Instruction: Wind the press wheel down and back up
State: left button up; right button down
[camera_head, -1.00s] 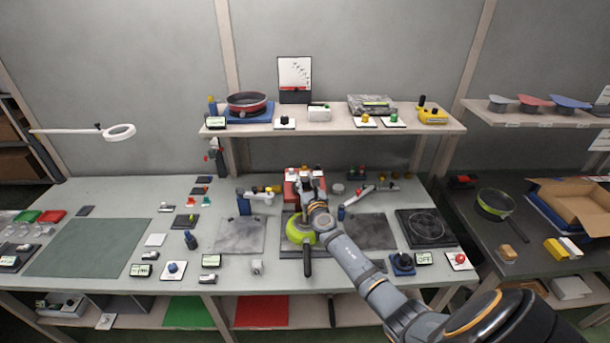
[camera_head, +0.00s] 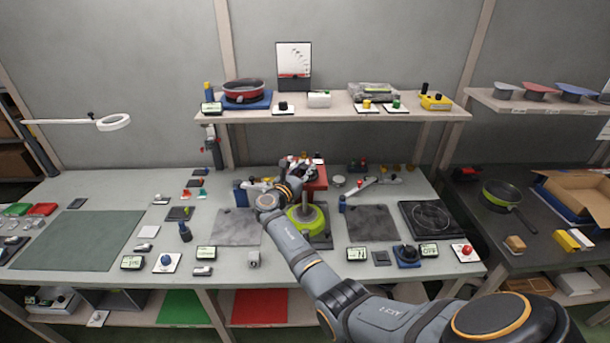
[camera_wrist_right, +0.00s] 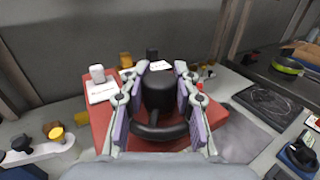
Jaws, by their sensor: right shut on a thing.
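The press is a red block (camera_head: 317,180) at the back middle of the table; its red top also shows in the wrist view (camera_wrist_right: 100,113). Its wheel (camera_wrist_right: 157,131) is a black ring, partly hidden by my fingers. An upright black knob (camera_wrist_right: 158,90) stands at the wheel. My right gripper (camera_head: 293,168) is over the press, its fingers shut on both sides of the knob. A lime-green pan (camera_head: 300,220) sits in front of the press, partly hidden by my arm. My left gripper is not in view.
A grey slab (camera_head: 237,228) lies left of the pan and a dark slab (camera_head: 371,224) right of it. A black hob (camera_head: 430,218) is further right. A shelf (camera_head: 335,105) runs above the back edge. A green mat (camera_head: 80,240) at left is clear.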

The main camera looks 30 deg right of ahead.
aim_at(302, 171)
jog(key=shift+f+m+g+b, duration=0.15)
jog(key=shift+m+g+b, duration=0.2)
jog(key=shift+g, duration=0.15)
jog(key=shift+h, duration=0.3)
jog(key=c, duration=1)
grip_release()
jog(key=shift+a, duration=0.15)
jog(key=shift+s+a, duration=0.15)
jog(key=shift+a, duration=0.15)
jog(key=v, duration=0.6)
jog(key=shift+s+a, duration=0.2)
jog(key=shift+a, duration=0.15)
